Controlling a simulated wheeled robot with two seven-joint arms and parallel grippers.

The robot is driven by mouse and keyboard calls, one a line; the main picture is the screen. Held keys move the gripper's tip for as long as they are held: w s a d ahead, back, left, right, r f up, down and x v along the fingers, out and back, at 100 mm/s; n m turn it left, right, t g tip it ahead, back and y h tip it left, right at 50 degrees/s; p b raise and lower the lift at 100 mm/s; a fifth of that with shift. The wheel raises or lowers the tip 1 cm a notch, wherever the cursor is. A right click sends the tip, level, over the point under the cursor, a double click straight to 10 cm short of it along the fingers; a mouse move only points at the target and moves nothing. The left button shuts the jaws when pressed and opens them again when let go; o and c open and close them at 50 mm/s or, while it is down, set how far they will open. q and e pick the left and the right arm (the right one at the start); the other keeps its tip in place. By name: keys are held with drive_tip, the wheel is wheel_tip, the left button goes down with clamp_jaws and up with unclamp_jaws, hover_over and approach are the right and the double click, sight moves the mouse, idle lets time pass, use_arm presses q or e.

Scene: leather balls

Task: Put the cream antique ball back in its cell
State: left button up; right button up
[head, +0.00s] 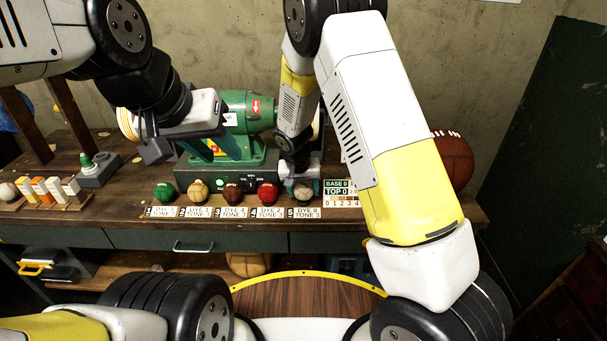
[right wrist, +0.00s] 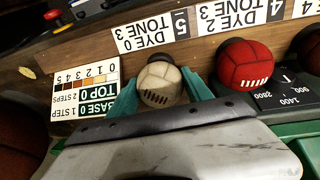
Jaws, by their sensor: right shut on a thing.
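The cream ball (head: 303,191) is at the right end of a row of balls on the bench, behind the label "5 DYE 0 TONE 3" (head: 304,212). In the right wrist view the cream ball (right wrist: 158,80) sits between the teal fingers of my right gripper (right wrist: 161,94), which is shut on it. A dark round seat shows just beyond the ball; I cannot tell whether the ball rests in it. In the head view my right gripper (head: 302,182) reaches down over the ball. My left gripper (head: 185,145) hangs before the green machine; its jaws are unclear.
Green (head: 165,192), tan (head: 198,190), brown (head: 233,193) and red (head: 267,193) balls sit left of the cream one. A shade chart (head: 341,192) stands right of it. The green machine (head: 240,125) is behind. A large brown ball (head: 453,160) lies at the right.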

sight(304, 183)
drive_tip(key=shift+f, duration=0.45)
idle(0.7)
drive_tip(key=o, duration=1.2)
drive_tip(key=shift+r, duration=3.5)
